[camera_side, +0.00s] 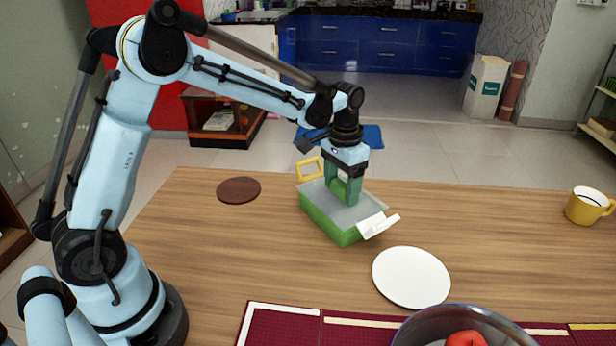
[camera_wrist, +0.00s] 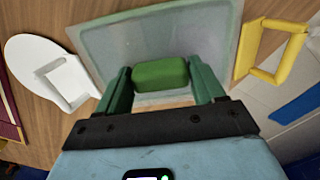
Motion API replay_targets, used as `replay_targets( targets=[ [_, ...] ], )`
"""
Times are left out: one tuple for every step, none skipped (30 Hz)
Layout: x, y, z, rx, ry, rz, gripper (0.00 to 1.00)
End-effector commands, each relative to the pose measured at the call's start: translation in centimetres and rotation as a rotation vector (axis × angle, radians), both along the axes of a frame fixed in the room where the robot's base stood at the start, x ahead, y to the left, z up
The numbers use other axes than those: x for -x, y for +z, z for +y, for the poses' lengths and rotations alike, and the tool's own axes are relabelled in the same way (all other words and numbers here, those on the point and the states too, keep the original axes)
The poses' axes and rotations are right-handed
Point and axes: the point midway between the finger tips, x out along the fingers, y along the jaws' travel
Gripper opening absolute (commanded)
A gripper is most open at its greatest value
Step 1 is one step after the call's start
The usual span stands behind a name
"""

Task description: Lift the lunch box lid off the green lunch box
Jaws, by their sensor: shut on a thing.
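The green lunch box (camera_side: 326,219) stands on the wooden table below my gripper. Its grey, translucent-looking lid (camera_side: 368,208) lies over the top of the box, and in the wrist view the lid (camera_wrist: 200,30) fills the upper middle. A green block-like handle (camera_wrist: 160,74) stands up from the lid. My gripper (camera_side: 343,190) points down at the middle of the lid, with its green fingers (camera_wrist: 160,84) shut on the handle from both sides. A white clip (camera_side: 378,224) sticks out at the near right end of the box and a yellow clip (camera_side: 310,168) at the far end. Whether the lid touches the box rim is unclear.
A white plate (camera_side: 411,277) lies just right of the box. A brown round coaster (camera_side: 239,190) lies to the left. A bowl with a red item (camera_side: 465,339) stands at the front on a dark red mat (camera_side: 280,328). A yellow mug (camera_side: 588,206) stands far right. The table's right middle is clear.

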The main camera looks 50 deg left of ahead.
Motion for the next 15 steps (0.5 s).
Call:
replay_targets(
  targets=[
    [0.0, 0.0, 0.0, 0.0, 0.0, 0.0, 0.37],
    [0.0, 0.0, 0.0, 0.0, 0.0, 0.0, 0.37],
    [0.0, 0.0, 0.0, 0.0, 0.0, 0.0, 0.37],
    [0.0, 0.0, 0.0, 0.0, 0.0, 0.0, 0.37],
    [0.0, 0.0, 0.0, 0.0, 0.0, 0.0, 0.37],
    [0.0, 0.0, 0.0, 0.0, 0.0, 0.0, 0.37],
    [0.0, 0.1, 0.0, 0.0, 0.0, 0.0, 0.37],
    [0.0, 0.1, 0.0, 0.0, 0.0, 0.0, 0.37],
    [0.0, 0.2, 0.0, 0.0, 0.0, 0.0, 0.37],
    [0.0, 0.3, 0.0, 0.0, 0.0, 0.0, 0.37],
    [0.0, 0.5, 0.0, 0.0, 0.0, 0.0, 0.37],
    [0.0, 0.7, 0.0, 0.0, 0.0, 0.0, 0.37],
    [0.0, 1.0, 0.0, 0.0, 0.0, 0.0, 0.37],
    [0.0, 1.2, 0.0, 0.0, 0.0, 0.0, 0.37],
    [0.0, 1.7, 0.0, 0.0, 0.0, 0.0, 0.37]
  ],
)
